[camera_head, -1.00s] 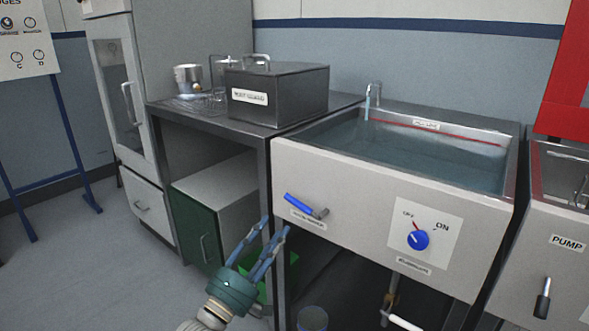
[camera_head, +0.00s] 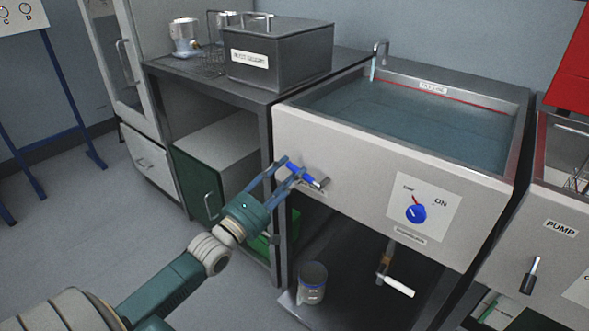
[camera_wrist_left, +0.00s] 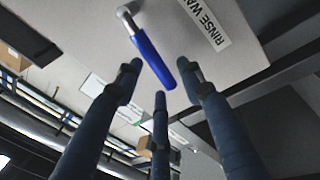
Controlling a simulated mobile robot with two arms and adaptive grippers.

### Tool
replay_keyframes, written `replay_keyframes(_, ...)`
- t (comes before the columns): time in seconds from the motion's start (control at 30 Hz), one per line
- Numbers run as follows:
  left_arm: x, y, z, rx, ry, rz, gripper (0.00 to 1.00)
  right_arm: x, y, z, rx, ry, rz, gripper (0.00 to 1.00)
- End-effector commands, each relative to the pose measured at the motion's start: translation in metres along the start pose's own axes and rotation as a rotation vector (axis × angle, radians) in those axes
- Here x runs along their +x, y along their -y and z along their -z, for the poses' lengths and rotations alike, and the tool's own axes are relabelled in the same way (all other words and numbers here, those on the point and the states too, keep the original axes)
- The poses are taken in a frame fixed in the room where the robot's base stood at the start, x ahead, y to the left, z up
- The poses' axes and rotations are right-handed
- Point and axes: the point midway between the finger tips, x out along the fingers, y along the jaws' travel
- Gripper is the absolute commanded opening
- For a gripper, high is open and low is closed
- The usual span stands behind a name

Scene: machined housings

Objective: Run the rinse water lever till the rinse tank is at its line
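The rinse tank (camera_head: 340,150) is a pale-fronted basin filled with water (camera_head: 420,125). A red line (camera_head: 485,104) runs along its back inner wall; the water surface lies close below it. Water runs from the tap (camera_head: 376,62). The blue rinse water lever (camera_head: 299,173) sticks out leftward from the tank's front left. It also shows in the left wrist view (camera_wrist_left: 153,60), beside a "RINSE WA..." label (camera_wrist_left: 205,22). My left gripper (camera_head: 288,168) is at the lever, its three fingers (camera_wrist_left: 160,85) spread and the lever's end just ahead between them. My right gripper is out of view.
A blue dial (camera_head: 415,214) with OFF and ON marks is on the tank's front. A white-handled valve (camera_head: 398,287) and a can (camera_head: 312,283) are below. A lidded metal box (camera_head: 278,55) stands on the left bench. A PUMP lever (camera_head: 531,276) is at right.

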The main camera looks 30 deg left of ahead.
Motion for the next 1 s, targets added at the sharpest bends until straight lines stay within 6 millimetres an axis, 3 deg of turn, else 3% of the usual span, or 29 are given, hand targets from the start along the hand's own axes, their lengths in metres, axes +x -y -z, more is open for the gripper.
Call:
replay_keyframes(0.2, 0.022, 0.0, 0.0, -0.001, 0.0, -0.001, 0.39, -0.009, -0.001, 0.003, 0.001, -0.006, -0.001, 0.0)
replay_keyframes(0.53, 0.025, 0.0, 0.0, -0.001, 0.0, 0.0, 0.39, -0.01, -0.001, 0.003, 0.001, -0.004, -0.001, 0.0)
replay_keyframes(0.73, 0.025, 0.0, 0.0, 0.0, 0.0, 0.0, 0.01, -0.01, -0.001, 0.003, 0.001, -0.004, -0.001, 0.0)
replay_keyframes(1.0, 0.025, 0.001, 0.0, -0.016, -0.003, 0.002, 0.0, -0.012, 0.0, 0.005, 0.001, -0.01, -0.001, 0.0)
